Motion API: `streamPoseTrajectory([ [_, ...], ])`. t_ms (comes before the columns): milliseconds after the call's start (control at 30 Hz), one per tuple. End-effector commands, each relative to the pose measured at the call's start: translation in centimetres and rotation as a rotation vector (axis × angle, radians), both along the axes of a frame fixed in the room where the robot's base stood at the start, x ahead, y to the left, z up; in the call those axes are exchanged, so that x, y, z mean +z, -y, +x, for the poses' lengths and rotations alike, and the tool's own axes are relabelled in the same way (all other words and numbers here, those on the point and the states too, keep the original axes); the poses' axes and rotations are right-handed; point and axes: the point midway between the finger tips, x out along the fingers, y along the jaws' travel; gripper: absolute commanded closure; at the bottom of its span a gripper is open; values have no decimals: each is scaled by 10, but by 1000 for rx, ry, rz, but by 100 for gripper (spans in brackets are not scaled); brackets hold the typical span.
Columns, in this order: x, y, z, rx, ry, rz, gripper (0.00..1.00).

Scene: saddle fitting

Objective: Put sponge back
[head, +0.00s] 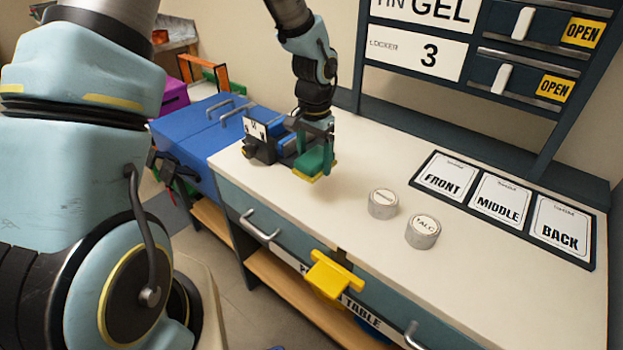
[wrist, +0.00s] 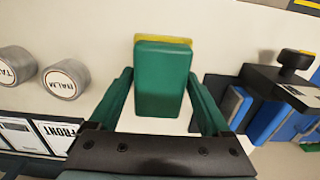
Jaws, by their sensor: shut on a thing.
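The sponge (head: 313,165) is a green block with a yellow layer under it. My gripper (head: 317,135) is shut on it and holds it over the white table top near the front edge, just right of a black device with blue parts. In the wrist view the sponge (wrist: 163,85) sits between the green fingers of my gripper (wrist: 162,88), with its yellow edge showing at the far end. In the head view the arm and fingers partly hide its top. I cannot tell whether it touches the table.
Two round tins (head: 383,204) (head: 422,232) stand right of the sponge. A dark tray (head: 452,202) with FRONT, MIDDLE and BACK cards lies farther right. The black-and-blue device (head: 262,140) is close on the left. A yellow bracket (head: 334,275) sticks out from the table's front.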

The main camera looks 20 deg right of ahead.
Motion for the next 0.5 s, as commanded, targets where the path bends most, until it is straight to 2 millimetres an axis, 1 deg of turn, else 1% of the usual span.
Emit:
streamPoseTrajectory([
  [100, -18, -1, 0, 0, -2, 2, 70],
  [267, -33, 0, 0, 2, -1, 2, 70],
  [400, -53, -1, 0, 1, -2, 2, 70],
  [500, -65, 0, 0, 1, 0, 1, 70],
])
